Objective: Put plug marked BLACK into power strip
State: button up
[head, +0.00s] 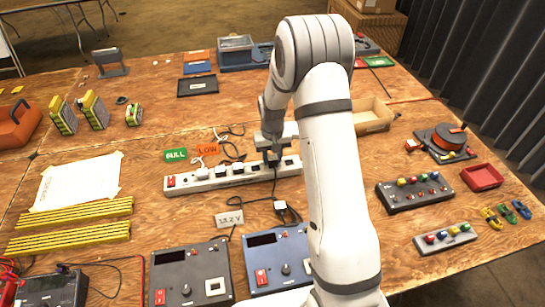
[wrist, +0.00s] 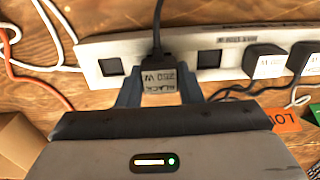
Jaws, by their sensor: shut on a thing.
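The plug marked BLACK (wrist: 159,78) is a dark plug with a pale label, its black cord running up past the strip in the wrist view. My gripper (wrist: 160,92) is shut on it, one blue-grey finger on each side. The white power strip (head: 205,181) lies mid-table under my gripper (head: 272,161) in the head view. In the wrist view, the strip (wrist: 90,50) has a bare socket (wrist: 111,66) left of the held plug and another (wrist: 208,58) right of it. Whether the plug touches the strip, and what lies behind it, cannot be told.
Two black plugs (wrist: 263,60) (wrist: 301,57) sit in the strip on the wrist view's right. In the head view, a loose plug (head: 281,206) lies nearer me, and two control boxes (head: 190,277) (head: 278,262) stand in front. An open wooden tray (head: 372,122) is to the right.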

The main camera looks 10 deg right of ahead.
jog(key=shift+f+b, duration=0.45)
jog(key=shift+b, duration=0.05)
dwell(1.0)
jog(key=o, duration=1.4)
jog(key=shift+r, duration=0.1)
jog(key=shift+r+p, duration=2.1)
jog(key=shift+r, duration=1.55)
